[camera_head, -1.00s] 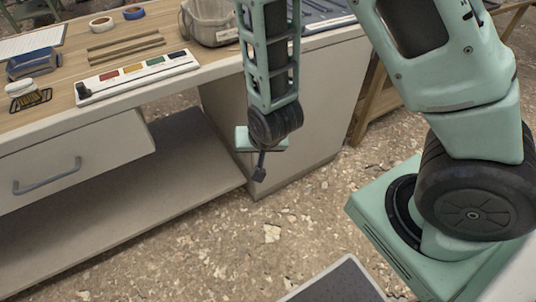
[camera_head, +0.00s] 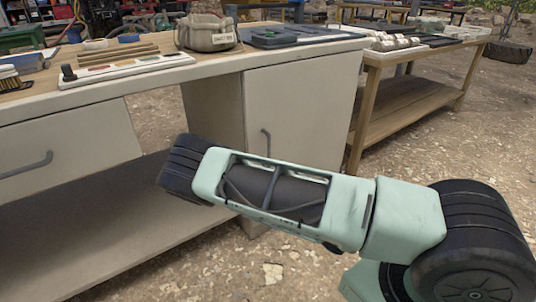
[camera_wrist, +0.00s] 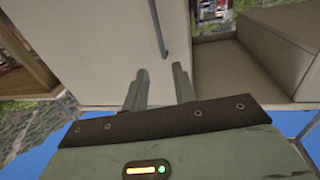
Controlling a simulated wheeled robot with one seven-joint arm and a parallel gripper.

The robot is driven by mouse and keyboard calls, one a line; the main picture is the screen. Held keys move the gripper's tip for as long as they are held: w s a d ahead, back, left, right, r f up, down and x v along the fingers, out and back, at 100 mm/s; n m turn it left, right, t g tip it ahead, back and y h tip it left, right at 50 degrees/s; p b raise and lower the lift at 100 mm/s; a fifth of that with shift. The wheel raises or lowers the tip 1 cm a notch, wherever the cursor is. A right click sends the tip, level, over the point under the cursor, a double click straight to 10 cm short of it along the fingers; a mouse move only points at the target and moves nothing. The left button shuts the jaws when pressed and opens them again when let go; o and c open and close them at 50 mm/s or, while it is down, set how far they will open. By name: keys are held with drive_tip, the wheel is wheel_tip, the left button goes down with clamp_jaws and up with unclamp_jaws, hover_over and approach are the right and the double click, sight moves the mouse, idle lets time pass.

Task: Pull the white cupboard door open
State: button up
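The white cupboard door (camera_head: 302,105) is at the right end of the workbench and looks shut. Its grey vertical bar handle (camera_head: 266,143) is near the door's left edge in the head view. In the wrist view, which looks upside down, the door (camera_wrist: 95,45) fills the upper left and the handle (camera_wrist: 159,32) stands at upper middle. My gripper (camera_wrist: 160,72) is open and empty, its two fingers pointing at the door. The handle's near end lines up with the gap between the fingertips, apparently beyond them. My arm hides the gripper in the head view.
The workbench top (camera_head: 215,62) carries a paint strip (camera_head: 125,70), a grey bag (camera_head: 207,31) and dark trays. A drawer with a handle (camera_head: 27,165) and a low shelf (camera_head: 110,230) lie left. A wooden table (camera_head: 415,90) stands right. Gravelly floor before the door is open.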

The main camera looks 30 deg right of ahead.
drive_tip(key=w+b, duration=0.1)
drive_tip(key=b, duration=1.3)
approach(269, 146)
drive_tip(key=w, duration=0.4)
drive_tip(key=w+d+b, duration=0.1)
drive_tip(key=w, duration=0.2)
drive_tip(key=w+d, duration=0.1)
drive_tip(key=w, duration=0.2)
drive_tip(key=shift+w+f, duration=0.2)
clamp_jaws()
